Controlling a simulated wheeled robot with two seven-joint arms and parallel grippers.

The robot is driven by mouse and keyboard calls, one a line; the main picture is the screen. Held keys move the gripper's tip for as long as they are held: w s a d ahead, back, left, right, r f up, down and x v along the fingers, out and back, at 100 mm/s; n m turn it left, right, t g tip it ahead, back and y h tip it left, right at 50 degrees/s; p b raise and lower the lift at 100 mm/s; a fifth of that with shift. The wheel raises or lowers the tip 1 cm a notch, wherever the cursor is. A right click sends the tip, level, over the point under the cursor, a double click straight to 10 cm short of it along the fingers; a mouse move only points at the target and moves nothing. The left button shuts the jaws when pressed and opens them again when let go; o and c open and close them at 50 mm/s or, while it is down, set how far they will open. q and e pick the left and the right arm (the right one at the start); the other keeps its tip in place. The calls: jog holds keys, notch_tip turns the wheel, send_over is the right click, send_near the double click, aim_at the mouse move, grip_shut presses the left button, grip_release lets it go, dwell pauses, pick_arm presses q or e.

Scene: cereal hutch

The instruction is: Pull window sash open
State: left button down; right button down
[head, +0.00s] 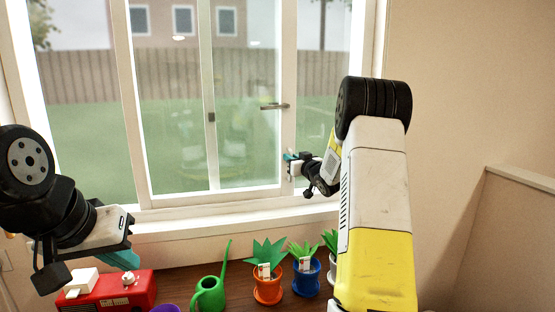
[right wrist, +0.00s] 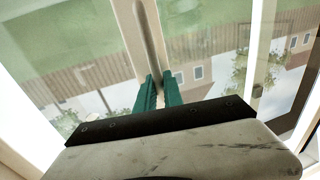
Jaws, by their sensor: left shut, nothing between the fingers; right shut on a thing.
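My right gripper (head: 290,157) is at the lower part of the sash's right upright. In the right wrist view its teal fingers (right wrist: 159,92) are closed on the pale upright bar (right wrist: 150,35) between them. Whether that bar belongs only to the sash is hard to tell. My left gripper (head: 124,258) is shut and empty at lower left, away from the window, above the counter.
Below the sill (head: 240,215) stand a red toaster-like box (head: 110,290), a green watering can (head: 210,292), an orange pot (head: 268,290) and a blue pot (head: 306,278) with plants. A low wall (head: 510,230) is at right.

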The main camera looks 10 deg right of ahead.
jog(key=d, duration=0.9)
jog(key=shift+d, duration=0.2)
jog(key=c, duration=1.5)
grip_release()
jog(key=shift+s, duration=0.1)
jog(key=s, duration=0.3)
jog(key=s+d, duration=0.1)
jog(key=s, duration=0.3)
jog(key=shift+s+d, duration=0.2)
jog(key=shift+s, duration=0.05)
